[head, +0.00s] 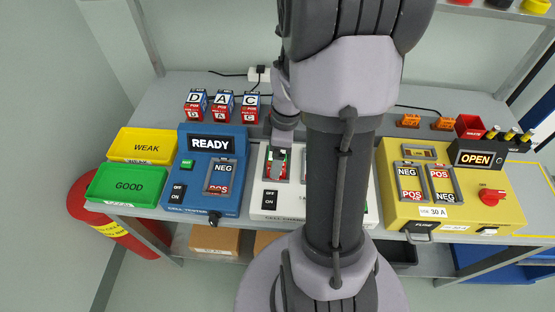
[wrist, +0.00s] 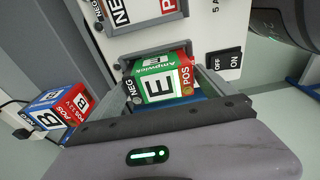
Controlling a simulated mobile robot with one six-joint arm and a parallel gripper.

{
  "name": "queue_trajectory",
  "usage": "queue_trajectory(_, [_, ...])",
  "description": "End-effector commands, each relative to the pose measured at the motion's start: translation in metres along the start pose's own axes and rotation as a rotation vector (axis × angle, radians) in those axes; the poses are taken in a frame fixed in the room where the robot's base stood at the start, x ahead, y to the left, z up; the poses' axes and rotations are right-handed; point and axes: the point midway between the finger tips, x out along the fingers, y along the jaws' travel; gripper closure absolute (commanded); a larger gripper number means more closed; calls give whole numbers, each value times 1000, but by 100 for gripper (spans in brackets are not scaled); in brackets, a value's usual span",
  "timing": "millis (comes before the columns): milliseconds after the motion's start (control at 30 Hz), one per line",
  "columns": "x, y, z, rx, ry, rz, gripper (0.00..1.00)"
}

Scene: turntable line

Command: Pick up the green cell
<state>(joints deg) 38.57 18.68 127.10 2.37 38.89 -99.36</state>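The green cell (wrist: 161,87) is marked E, with a red POS end at right and a dark NEG end at left in the wrist view. It sits at a slot of the white charger and also shows in the head view (head: 283,158), partly hidden by my arm. My gripper (wrist: 170,88) is at the cell, one finger on each side of it. The fingers stand wide apart, and a narrow gap seems to show by the right finger; firm contact is not visible. In the head view my gripper (head: 276,170) is over the charger's left slot.
The white charger (head: 262,213) stands between the blue READY tester (head: 200,145) and the yellow OPEN unit (head: 460,212). Cells D, A and C (head: 222,104) stand behind. Cell B (wrist: 55,113) is left of my gripper in the wrist view. Yellow and green trays (head: 128,184) lie at left.

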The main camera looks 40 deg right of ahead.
Motion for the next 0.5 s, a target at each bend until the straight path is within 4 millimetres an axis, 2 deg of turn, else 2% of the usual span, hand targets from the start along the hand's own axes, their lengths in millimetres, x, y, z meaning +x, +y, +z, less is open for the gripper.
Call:
queue_trajectory(33, [0, 0, 0, 0, 0, 0, 20])
queue_trajectory(67, [0, 0, 0, 0, 0, 0, 26])
queue_trajectory(400, [0, 0, 0, 0, 0, 0, 91])
queue_trajectory(500, [0, 0, 0, 0, 0, 1, 91])
